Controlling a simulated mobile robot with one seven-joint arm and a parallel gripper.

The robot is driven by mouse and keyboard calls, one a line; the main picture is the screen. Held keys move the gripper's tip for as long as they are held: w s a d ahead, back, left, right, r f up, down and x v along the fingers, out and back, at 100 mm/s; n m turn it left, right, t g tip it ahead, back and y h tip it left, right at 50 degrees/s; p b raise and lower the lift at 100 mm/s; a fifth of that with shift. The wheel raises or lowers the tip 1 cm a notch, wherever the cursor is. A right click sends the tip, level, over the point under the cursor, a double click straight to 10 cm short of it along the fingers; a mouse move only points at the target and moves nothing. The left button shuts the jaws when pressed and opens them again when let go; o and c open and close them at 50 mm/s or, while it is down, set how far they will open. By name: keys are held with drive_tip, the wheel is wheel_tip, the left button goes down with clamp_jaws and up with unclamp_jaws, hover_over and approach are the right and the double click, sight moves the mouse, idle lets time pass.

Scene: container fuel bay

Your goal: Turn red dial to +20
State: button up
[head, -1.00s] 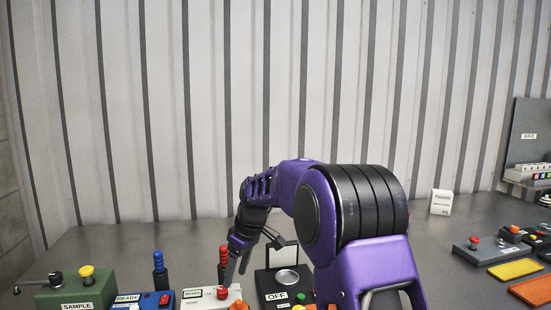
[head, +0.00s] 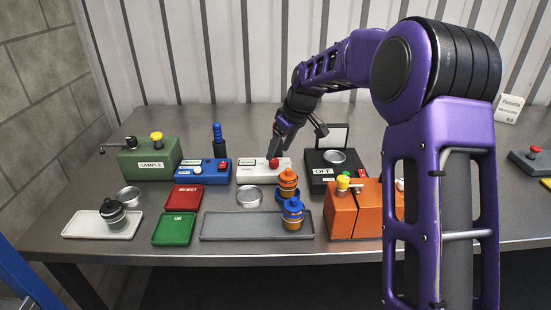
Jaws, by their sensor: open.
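A white box (head: 253,170) with a label and small display stands on the grey table. A round red knob (head: 274,162), apparently the red dial, sits on its top right; its markings are too small to read. My gripper (head: 298,143) is open, angled down above and behind the white box. One finger comes down right at the knob, and I cannot tell whether it touches. The other finger stands out to the right, in front of the black box's upright panel. Nothing is between the fingers.
A blue box (head: 203,172) stands left of the white box, a black OFF box (head: 322,178) right. An orange box (head: 350,215) stands front right. A green SAMPLE box (head: 148,162) is far left.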

sight(274, 160)
drive_tip(key=shift+x, duration=2.05)
clamp_jaws()
